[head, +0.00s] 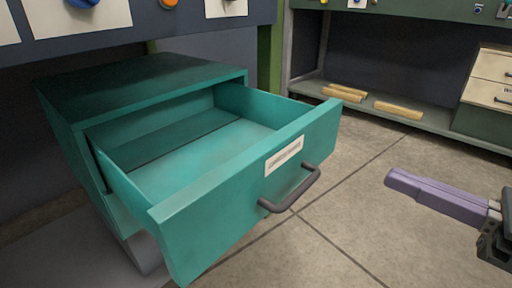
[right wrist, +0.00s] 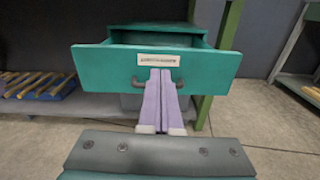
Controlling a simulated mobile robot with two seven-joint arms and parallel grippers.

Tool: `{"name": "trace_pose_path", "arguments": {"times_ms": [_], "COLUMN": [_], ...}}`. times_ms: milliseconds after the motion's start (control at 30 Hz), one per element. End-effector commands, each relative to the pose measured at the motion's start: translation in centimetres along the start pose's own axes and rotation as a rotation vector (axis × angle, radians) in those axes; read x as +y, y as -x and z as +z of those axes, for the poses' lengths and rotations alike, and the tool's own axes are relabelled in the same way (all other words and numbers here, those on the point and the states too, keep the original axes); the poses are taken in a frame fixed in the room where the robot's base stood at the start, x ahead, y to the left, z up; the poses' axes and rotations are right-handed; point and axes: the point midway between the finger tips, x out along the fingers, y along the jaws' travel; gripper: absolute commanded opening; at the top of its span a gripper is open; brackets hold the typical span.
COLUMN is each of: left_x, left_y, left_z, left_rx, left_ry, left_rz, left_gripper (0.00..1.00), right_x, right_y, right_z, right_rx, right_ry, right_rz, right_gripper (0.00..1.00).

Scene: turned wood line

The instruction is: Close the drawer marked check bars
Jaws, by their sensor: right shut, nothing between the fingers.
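A teal drawer (head: 240,190) stands pulled well out of its teal cabinet (head: 140,85) and looks empty inside. Its front carries a white label (head: 284,153), too blurred to read, and a dark bar handle (head: 292,190). My right gripper (head: 390,178) has purple fingers pressed together, empty, to the right of the handle and apart from it. In the right wrist view the fingers (right wrist: 160,72) point at the drawer front (right wrist: 90,65), just below its label (right wrist: 157,60), and cover the middle of the handle. My left gripper is not in view.
A bench (head: 395,10) with a low shelf (head: 440,122) stands at the back right. Wooden bars (head: 345,92) lie on that shelf. A small drawer unit (head: 492,66) sits at its right end. The concrete floor (head: 350,220) in front of the drawer is clear.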

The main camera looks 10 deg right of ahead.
Motion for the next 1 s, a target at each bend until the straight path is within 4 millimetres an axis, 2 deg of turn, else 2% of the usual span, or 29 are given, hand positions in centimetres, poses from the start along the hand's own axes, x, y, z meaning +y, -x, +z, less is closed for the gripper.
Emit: {"name": "trace_pose_path", "arguments": {"times_ms": [33,167,267,700,1000], "left_x": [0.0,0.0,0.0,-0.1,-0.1], "left_y": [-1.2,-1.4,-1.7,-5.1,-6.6], "left_z": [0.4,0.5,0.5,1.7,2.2], "left_rx": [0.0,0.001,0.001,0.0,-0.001], "left_ry": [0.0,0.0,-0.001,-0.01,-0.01], "left_rz": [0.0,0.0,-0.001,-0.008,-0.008], "left_gripper": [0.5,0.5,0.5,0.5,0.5], "right_x": [0.0,0.0,0.1,0.2,0.3], "right_y": [0.1,-0.2,-1.1,-9.7,-13.3], "right_z": [-1.1,-1.1,-1.0,-1.0,-0.9], "right_rx": [-0.004,-0.011,-0.014,-0.016,-0.011], "right_ry": [0.02,0.046,0.047,0.046,0.043], "right_rz": [0.01,0.022,0.023,0.022,0.019], "right_gripper": [0.0,0.0,0.0,0.0,0.0]}}
